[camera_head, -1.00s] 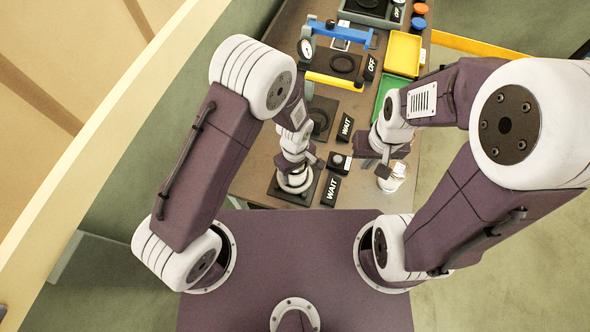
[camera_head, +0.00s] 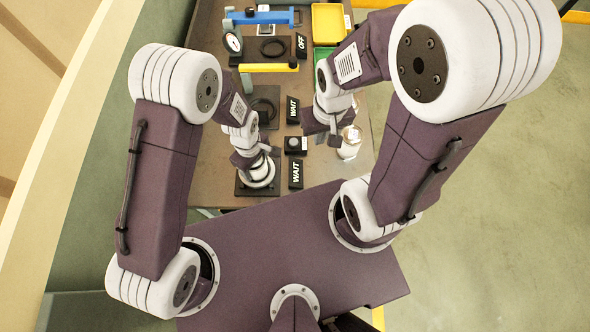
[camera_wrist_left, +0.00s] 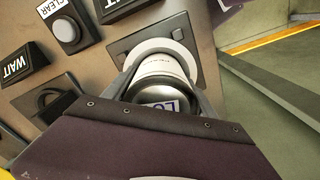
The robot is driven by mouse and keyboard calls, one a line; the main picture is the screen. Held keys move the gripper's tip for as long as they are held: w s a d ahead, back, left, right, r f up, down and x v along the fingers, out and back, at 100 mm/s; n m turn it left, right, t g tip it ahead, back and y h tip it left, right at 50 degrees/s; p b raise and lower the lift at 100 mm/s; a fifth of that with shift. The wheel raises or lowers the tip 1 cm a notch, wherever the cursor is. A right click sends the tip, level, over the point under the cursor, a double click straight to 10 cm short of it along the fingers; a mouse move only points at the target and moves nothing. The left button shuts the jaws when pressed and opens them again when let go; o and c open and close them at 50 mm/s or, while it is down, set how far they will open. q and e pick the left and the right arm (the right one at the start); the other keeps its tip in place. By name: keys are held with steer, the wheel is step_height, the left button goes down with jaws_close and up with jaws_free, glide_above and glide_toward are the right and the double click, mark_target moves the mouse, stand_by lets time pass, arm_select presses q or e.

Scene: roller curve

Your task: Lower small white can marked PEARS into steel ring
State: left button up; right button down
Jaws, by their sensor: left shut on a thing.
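A small white can (camera_wrist_left: 165,70) is between the fingers of my left gripper (camera_wrist_left: 158,90). Its lettering is too small to read in full. A pale steel ring (camera_wrist_left: 188,58) on a dark square plate shows around the can's far end. I cannot tell how deep the can sits in it. In the head view, my left gripper (camera_head: 257,160) is over the ring (camera_head: 262,184) at the table's near end. My right gripper (camera_head: 333,132) is beside a pale, shiny container (camera_head: 350,144); whether its jaws are open is unclear.
Black WAIT signs (camera_head: 296,174) and a black box with a round button (camera_head: 295,145) stand right of the ring. Beyond are a dark plate with a black ring (camera_head: 264,103), a yellow bar (camera_head: 268,68), a blue clamp (camera_head: 262,16) and a yellow tray (camera_head: 328,20).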

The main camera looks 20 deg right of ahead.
stand_by(0.4)
arm_select(q)
steer(key=o, duration=2.1)
steer(key=shift+o, duration=0.2)
steer(key=shift+r+p, duration=3.8)
steer(key=shift+r, duration=0.75)
